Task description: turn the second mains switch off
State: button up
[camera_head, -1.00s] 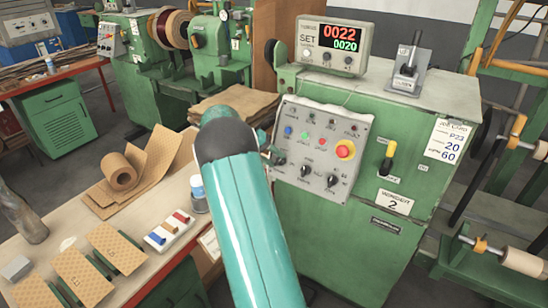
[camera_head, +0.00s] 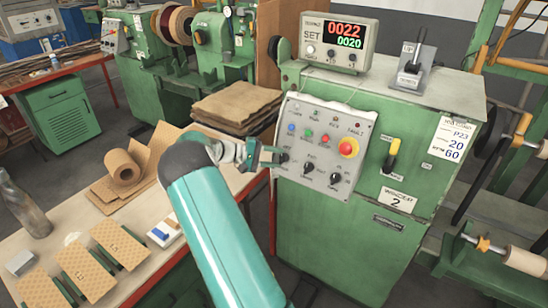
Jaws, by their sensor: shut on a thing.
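The green cabinet (camera_head: 340,230) marked Winder 2 has a grey control panel (camera_head: 322,130) on its front. Two more black knobs, the middle knob (camera_head: 309,167) and the right knob (camera_head: 335,178), are free. My gripper is well left of the yellow-handled switch.
A red emergency button (camera_head: 348,147) is on the panel's right. A counter display (camera_head: 338,42) and a lever box (camera_head: 412,68) stand on the cabinet. A workbench (camera_head: 145,262) with cardboard pieces is at left. A stack of brown sheets (camera_head: 235,105) is behind my arm.

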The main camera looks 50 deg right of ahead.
dwell(0.4)
jog(key=o, duration=1)
jog(key=v, duration=1.3)
jog(key=shift+w+a, duration=0.25)
jog(key=shift+r, duration=0.2)
